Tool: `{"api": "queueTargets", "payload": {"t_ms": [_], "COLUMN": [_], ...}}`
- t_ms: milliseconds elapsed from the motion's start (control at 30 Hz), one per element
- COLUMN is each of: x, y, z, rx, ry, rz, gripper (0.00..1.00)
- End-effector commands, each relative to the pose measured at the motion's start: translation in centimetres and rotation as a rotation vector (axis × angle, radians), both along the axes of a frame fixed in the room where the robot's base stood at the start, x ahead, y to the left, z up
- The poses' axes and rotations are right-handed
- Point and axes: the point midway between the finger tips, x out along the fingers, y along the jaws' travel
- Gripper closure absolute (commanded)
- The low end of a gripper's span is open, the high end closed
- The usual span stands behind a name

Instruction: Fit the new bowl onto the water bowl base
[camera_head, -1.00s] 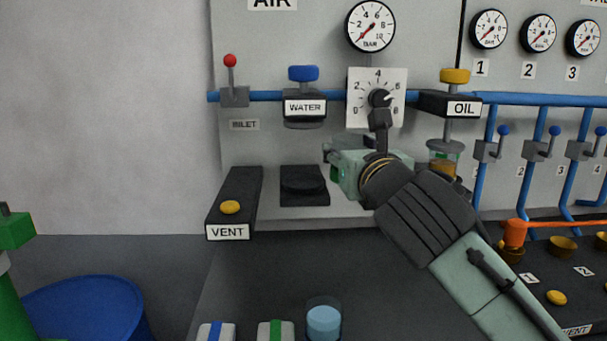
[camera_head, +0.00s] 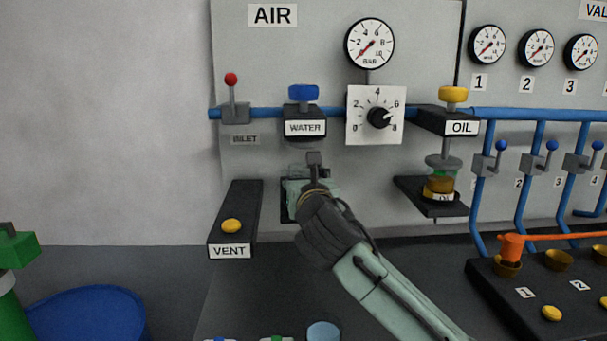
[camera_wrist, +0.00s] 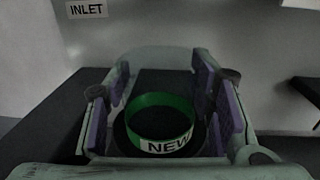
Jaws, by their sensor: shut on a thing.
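The black WATER unit (camera_head: 305,108) with a blue knob sits on the blue pipe. A black shelf (camera_head: 285,205) on the wall below it is mostly hidden behind my gripper (camera_head: 309,190). In the wrist view my gripper (camera_wrist: 160,92) has purple-padded fingers on both sides of the new bowl, shut on it. The bowl shows a green ring (camera_wrist: 160,104) and a white NEW label (camera_wrist: 166,145). A dark round shape lies around and below the ring. I cannot tell whether the bowl touches it. In the head view the bowl is hidden by the gripper.
The black VENT block (camera_head: 233,215) stands close to the left. The OIL bowl (camera_head: 440,188) on its shelf stands to the right. A pressure dial (camera_head: 376,115) is at upper right. An orange lever (camera_head: 512,247) and a blue bin (camera_head: 85,315) are farther off.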

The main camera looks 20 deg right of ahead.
Motion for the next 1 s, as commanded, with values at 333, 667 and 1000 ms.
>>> {"api": "queueTargets", "payload": {"t_ms": [333,667,1000], "x": [-0.04,-0.03,-0.03], "y": [-0.01,-0.01,0.00], "z": [-0.44,-0.50,-0.41], "rx": [-0.002,-0.001,-0.001], "ry": [-0.002,-0.002,-0.002], "rz": [0.000,0.000,0.000], "gripper": [0.82,0.34,0.31]}}
